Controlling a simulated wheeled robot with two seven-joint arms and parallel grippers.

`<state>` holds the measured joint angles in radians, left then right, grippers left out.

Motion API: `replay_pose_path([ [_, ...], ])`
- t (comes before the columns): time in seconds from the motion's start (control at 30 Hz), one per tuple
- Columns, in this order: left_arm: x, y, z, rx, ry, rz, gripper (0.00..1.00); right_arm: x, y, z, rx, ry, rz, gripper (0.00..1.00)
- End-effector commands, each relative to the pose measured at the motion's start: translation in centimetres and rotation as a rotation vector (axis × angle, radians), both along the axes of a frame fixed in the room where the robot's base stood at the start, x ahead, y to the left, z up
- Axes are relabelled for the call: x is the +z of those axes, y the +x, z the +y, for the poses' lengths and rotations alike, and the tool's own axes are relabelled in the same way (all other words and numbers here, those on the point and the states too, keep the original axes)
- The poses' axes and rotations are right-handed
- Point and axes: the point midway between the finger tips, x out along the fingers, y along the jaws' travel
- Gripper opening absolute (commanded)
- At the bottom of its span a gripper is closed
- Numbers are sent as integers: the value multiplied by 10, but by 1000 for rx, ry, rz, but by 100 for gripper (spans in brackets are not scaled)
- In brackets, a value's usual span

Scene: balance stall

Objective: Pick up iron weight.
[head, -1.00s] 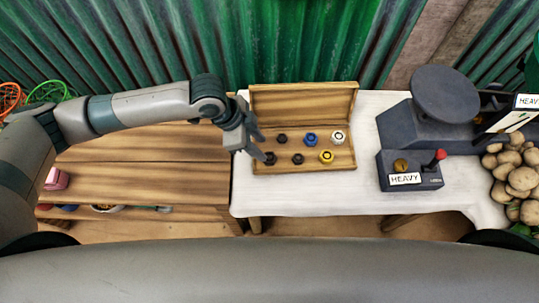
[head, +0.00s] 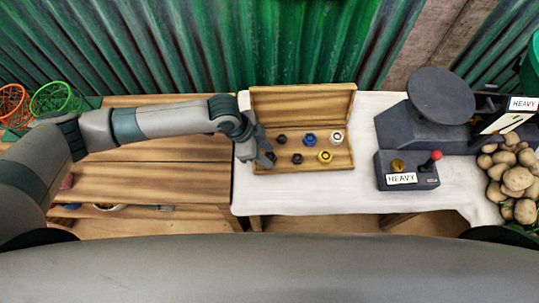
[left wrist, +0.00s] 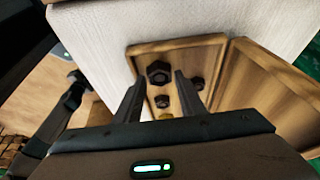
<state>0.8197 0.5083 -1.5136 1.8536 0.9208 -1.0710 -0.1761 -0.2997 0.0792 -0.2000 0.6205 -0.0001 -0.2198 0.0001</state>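A wooden box (head: 345,164) with its lid up holds several weights. Dark iron-looking weights (head: 281,139) (head: 297,158) stand in its left part, beside a blue, a white and a yellow one. My left gripper (head: 265,157) is over the box's front left corner and hides the dark weight there. In the left wrist view my left gripper (left wrist: 160,80) is open, and a dark hexagonal weight (left wrist: 158,72) shows between and beyond its fingertips. I cannot tell whether they touch it. My right gripper is not in view.
The box stands on a white-topped table (head: 300,195). A dark scale (head: 440,100) and a box with a HEAVY label and red-knobbed lever (head: 408,170) stand to the right, beside potatoes (head: 515,178). A wooden bench (head: 150,185) is at the left. The table's front is clear.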

Motion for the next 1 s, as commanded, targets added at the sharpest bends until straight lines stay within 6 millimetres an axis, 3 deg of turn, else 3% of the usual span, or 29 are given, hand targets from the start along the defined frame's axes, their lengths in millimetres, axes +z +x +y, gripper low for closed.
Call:
replay_pose_path([
  [0.17, -10, -1, -4, -1, 0, 1, 36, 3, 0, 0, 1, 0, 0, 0],
  [0.6, -10, 0, -4, -1, 0, 0, 36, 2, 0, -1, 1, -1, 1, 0],
  [0.73, -10, 0, -3, -1, 0, 0, 5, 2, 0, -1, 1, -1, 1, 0],
  [1.0, -9, 0, -4, -1, -1, 0, 4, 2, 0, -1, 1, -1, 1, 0],
])
